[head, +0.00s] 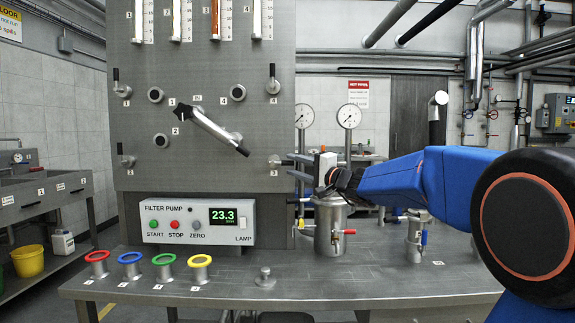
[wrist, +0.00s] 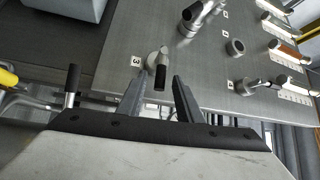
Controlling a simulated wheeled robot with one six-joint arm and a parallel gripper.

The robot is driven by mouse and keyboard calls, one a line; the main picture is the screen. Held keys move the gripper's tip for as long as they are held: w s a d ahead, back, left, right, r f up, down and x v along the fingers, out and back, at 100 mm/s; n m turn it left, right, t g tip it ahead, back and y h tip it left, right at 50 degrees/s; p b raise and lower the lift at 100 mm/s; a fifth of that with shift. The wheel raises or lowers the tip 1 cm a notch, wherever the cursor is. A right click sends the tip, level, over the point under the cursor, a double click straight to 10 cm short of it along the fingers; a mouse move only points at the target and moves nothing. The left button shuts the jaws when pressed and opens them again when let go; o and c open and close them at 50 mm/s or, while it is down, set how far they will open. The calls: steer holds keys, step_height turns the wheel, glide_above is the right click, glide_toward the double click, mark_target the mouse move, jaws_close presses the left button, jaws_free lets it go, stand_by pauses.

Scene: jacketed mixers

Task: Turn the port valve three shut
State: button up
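Port valve three (head: 277,161) is at the lower right of the grey panel, by a label 3. In the wrist view its round metal body and black-tipped lever (wrist: 160,77) are seen close up. The lever points down in that view, which is to the right along the panel in the head view. My gripper (head: 291,167) is at the panel's right edge, beside the valve. In the wrist view my gripper (wrist: 157,80) is open, with one finger on each side of the lever tip. Both fingers look apart from it; how deep the lever sits is unclear.
Other port valves (head: 274,79) on the panel have upright levers. A large pointer handle (head: 215,130) is mid-panel. Below stand the filter pump box (head: 197,221) and a steel vessel (head: 331,225). Two gauges (head: 348,117) are behind my gripper. A yellow-handled pipe (wrist: 9,79) is left in the wrist view.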

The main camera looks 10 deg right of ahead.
mark_target(290, 164)
steer(key=shift+x, duration=1.75)
steer(key=shift+c, duration=0.4)
jaws_close()
